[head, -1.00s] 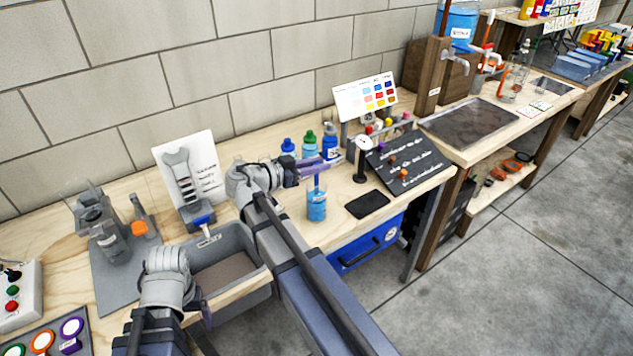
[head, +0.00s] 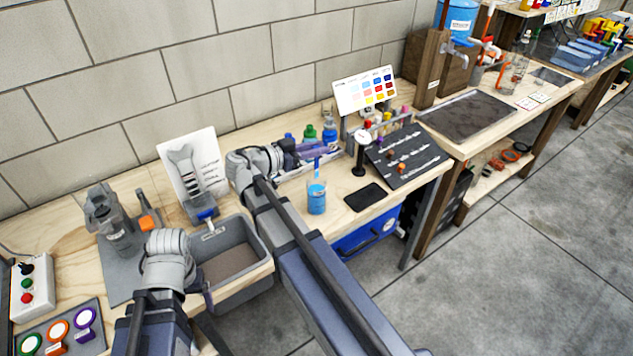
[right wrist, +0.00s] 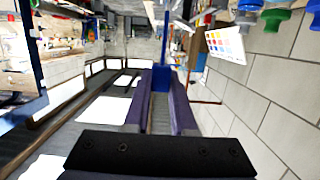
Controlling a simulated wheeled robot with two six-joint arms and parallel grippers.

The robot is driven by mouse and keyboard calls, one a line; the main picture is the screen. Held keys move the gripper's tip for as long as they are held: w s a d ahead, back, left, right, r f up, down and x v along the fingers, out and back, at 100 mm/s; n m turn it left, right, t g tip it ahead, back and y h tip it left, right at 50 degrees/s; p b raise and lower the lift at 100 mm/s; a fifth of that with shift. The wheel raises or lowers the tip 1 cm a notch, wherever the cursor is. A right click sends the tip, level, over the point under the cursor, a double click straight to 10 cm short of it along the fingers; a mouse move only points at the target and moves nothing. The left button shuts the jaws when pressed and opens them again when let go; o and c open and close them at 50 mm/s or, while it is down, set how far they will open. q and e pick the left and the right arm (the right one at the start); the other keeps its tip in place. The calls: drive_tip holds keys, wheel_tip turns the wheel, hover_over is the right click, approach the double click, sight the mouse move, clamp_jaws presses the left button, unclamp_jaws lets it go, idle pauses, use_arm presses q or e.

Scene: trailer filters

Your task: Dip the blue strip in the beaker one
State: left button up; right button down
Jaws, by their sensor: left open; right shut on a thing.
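The beaker (head: 317,203), clear with blue liquid, stands upright near the bench's front edge in the head view. My right gripper (head: 322,152) is above and behind it, its purple fingers pointing right. It is shut on the blue strip (head: 317,166), which hangs down at the beaker's mouth. I cannot tell whether its lower end touches the liquid. In the right wrist view the strip (right wrist: 160,78) is a blue piece between the purple fingers. My left gripper (head: 207,298) is open and empty in front of the grey sink, partly hidden by my arm.
A black pad (head: 366,197) lies right of the beaker, before a dark sloped board (head: 407,157) and a colour chart (head: 367,91). A grey basin (head: 258,238) is set left of the beaker.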

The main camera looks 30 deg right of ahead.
idle(0.6)
wheel_tip(320, 180, up, 5)
drive_tip(key=p, duration=0.5)
drive_tip(key=shift+r, duration=0.1)
idle(0.5)
